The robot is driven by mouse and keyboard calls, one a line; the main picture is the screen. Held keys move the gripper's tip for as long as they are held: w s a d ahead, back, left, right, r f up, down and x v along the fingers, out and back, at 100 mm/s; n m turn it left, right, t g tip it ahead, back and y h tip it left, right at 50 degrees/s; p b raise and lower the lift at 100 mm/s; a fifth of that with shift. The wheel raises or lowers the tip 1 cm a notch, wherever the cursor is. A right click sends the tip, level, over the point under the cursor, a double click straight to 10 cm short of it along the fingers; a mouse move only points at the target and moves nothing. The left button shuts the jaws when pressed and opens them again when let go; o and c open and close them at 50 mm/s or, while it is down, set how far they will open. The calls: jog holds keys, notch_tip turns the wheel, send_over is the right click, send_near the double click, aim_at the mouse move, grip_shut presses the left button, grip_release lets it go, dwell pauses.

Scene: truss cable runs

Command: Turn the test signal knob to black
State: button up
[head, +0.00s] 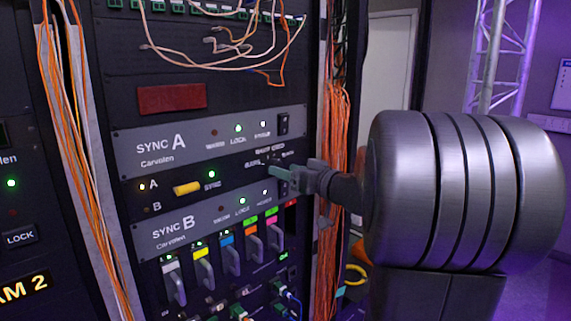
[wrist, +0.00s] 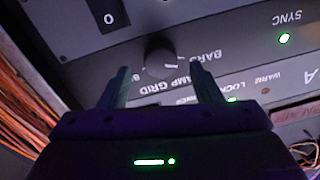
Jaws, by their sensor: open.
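The test signal knob (wrist: 160,50) is a round dark knob on a grey panel in the wrist view. Small white print sits around it; I can read GRID and BARS, and the picture is turned so the text is upside down. A pale mark shows on the knob, but I cannot tell which label it points at. My gripper (wrist: 160,70) is open, one finger either side of the knob, with gaps visible. In the head view my gripper (head: 277,169) reaches the panel between SYNC A and SYNC B, and its fingers cover the knob.
The SYNC A unit (head: 210,137) is above and the SYNC B unit (head: 205,225) below. A yellow piece (head: 187,188) sits left of my gripper. Coloured-tab levers (head: 203,268) stand below. Orange cables (head: 335,125) hang down the rack's right side, close to my arm.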

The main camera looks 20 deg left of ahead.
jog(key=shift+x, duration=1.15)
jog(key=c, duration=1)
